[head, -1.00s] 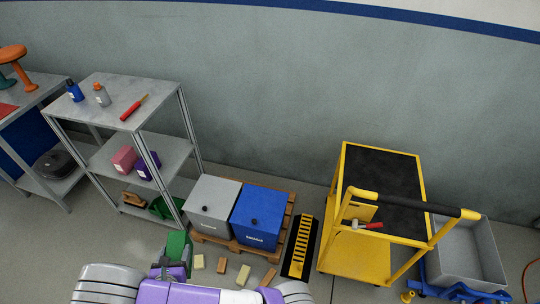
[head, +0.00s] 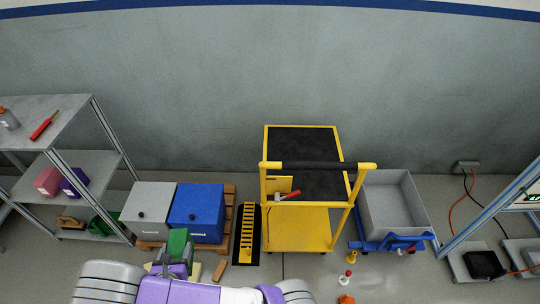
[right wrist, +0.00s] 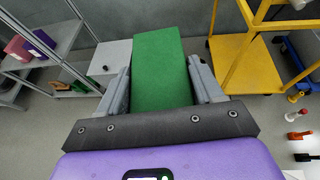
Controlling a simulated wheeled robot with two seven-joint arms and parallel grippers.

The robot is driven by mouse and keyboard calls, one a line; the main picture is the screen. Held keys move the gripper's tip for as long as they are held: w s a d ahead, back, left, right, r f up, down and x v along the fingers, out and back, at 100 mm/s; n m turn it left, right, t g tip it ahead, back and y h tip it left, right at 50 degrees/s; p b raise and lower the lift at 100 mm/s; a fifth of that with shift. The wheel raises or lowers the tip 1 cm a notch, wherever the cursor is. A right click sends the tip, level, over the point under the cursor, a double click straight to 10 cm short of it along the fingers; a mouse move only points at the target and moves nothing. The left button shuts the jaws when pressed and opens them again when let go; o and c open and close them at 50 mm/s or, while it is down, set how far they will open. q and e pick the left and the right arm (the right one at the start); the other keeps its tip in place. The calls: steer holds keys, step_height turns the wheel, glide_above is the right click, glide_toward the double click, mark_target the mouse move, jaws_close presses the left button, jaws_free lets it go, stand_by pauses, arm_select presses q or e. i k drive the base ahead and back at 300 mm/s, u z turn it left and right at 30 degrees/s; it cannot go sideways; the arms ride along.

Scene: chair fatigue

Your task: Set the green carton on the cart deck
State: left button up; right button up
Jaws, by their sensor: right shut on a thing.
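The green carton (right wrist: 160,70) is between the fingers of my right gripper (right wrist: 163,90), which is shut on it, in the right wrist view. In the head view the carton (head: 178,243) shows at the lower left, in front of the blue box, with my right gripper (head: 170,268) behind it. The yellow cart (head: 298,240) stands right of the carton, with a black top deck (head: 305,155) and a yellow lower deck. A red-handled hammer (head: 287,195) and a small yellow piece show at the cart's handle end. My left gripper does not show.
A grey box (head: 148,208) and a blue box (head: 197,210) sit on a wooden pallet (head: 229,212). A black and yellow ramp (head: 248,235) lies between pallet and cart. A grey bin (head: 395,205) on a blue dolly is right of the cart. Metal shelving (head: 70,160) stands left.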

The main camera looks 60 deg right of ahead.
mark_target(322, 152)
steer(key=z, duration=1.8)
